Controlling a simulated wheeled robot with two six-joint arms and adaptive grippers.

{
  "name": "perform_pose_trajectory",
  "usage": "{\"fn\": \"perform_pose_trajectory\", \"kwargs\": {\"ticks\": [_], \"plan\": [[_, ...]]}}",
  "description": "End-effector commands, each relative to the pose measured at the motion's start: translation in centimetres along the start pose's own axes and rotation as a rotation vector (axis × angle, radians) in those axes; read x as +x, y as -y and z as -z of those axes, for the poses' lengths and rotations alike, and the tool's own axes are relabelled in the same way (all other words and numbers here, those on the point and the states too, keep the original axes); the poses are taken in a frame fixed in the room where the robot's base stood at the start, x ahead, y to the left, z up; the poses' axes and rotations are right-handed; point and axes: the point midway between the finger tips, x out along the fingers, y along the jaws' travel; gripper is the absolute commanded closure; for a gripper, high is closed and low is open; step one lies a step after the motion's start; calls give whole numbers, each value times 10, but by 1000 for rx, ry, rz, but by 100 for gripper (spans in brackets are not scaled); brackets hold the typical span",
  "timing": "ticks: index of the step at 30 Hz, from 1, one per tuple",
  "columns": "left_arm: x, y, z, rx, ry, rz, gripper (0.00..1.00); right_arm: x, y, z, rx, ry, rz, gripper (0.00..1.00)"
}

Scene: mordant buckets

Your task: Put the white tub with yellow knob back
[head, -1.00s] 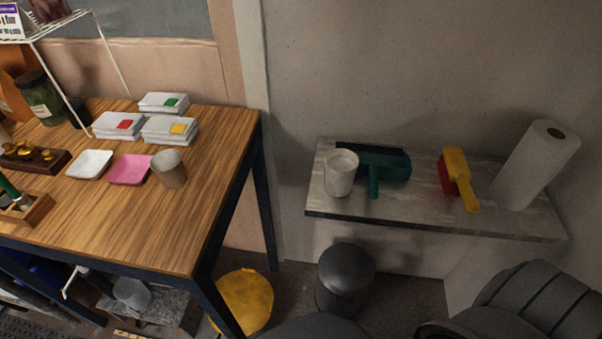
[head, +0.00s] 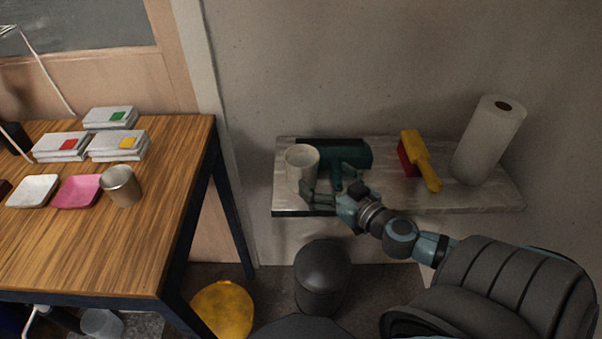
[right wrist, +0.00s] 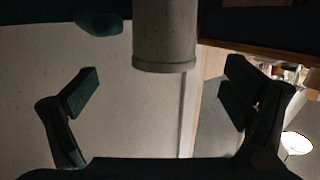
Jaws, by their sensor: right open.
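A white round tub (head: 302,165) stands upright at the left end of the grey wall shelf; I see no yellow knob on it. My right gripper (head: 316,194) is at the tub's lower front right in the head view. In the right wrist view the open gripper (right wrist: 160,95) has its fingers apart, with a pale cylinder (right wrist: 165,38), likely the tub, ahead and between them. I cannot tell whether they touch. On the wooden table, a white box with a yellow square (head: 118,145) sits beside others with red and green squares. My left gripper is out of view.
The shelf (head: 385,200) also holds a teal scoop-like tool (head: 345,155), a yellow and red brush (head: 418,160) and a paper roll (head: 488,142). The table (head: 120,240) bears a metal cup (head: 122,186) and pink (head: 76,190) and white dishes (head: 33,190). Its front is clear.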

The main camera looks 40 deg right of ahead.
Motion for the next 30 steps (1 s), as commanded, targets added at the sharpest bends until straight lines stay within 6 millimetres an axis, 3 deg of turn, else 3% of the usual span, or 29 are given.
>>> {"fn": "perform_pose_trajectory", "kwargs": {"ticks": [3,8,13,15,23,30], "plan": [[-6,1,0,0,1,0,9,26,-1,3,7,-2,-6,6],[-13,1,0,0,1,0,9,44,0,5,7,-1,-3,6],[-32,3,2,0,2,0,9,71,6,16,11,-4,-3,6],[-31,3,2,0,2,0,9,84,5,12,9,-3,-4,6],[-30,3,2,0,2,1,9,91,5,8,4,-1,-3,6],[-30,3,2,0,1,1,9,91,5,8,3,-1,-3,43]]}}
